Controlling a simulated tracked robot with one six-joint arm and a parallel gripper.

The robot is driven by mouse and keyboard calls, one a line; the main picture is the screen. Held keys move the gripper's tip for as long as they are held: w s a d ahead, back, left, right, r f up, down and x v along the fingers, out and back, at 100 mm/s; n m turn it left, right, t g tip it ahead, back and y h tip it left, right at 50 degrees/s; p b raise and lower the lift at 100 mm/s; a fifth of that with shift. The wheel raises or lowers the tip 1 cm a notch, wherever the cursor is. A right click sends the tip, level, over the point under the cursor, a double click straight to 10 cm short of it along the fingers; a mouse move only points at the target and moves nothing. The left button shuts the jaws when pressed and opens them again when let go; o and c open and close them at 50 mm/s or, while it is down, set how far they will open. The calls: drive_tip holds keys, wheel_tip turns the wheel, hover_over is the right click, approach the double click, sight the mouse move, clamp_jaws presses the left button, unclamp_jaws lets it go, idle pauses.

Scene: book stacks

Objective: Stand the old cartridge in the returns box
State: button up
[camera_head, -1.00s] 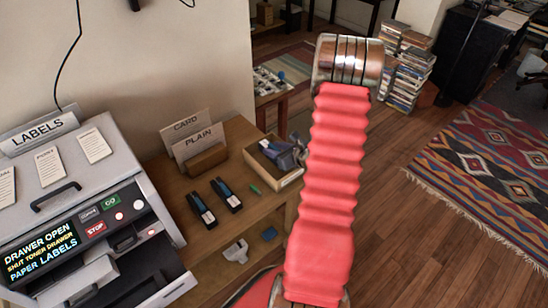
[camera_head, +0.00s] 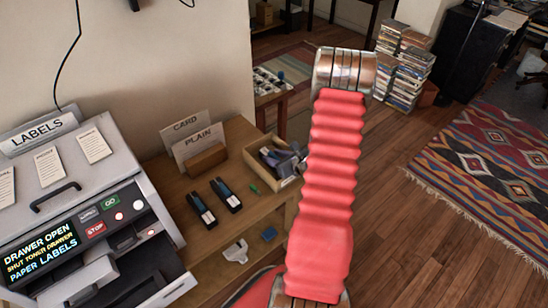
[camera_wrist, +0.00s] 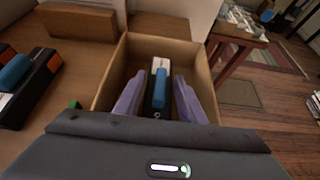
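The old cartridge (camera_wrist: 158,76), black with a blue grip and a pale end, is between the two purple fingers of my gripper (camera_wrist: 160,88) in the wrist view. Cartridge and fingers are inside the open tan returns box (camera_wrist: 193,53). Whether the cartridge touches the box floor is hidden. In the head view the box (camera_head: 287,186) stands at the right end of the wooden table, with my gripper (camera_head: 279,160) at its opening, partly behind my red arm.
Two similar black and blue cartridges (camera_head: 200,203) (camera_head: 226,195) lie left of the box. A small green piece (camera_head: 254,188), a blue block (camera_head: 269,234) and a pale bracket (camera_head: 236,251) lie nearby. The label machine (camera_head: 90,200) stands at left; its screen reads drawer open.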

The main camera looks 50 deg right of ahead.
drive_tip(key=o, duration=0.3)
drive_tip(key=v, duration=1.2)
drive_tip(key=shift+r, duration=0.1)
drive_tip(key=shift+a, duration=0.1)
idle(0.5)
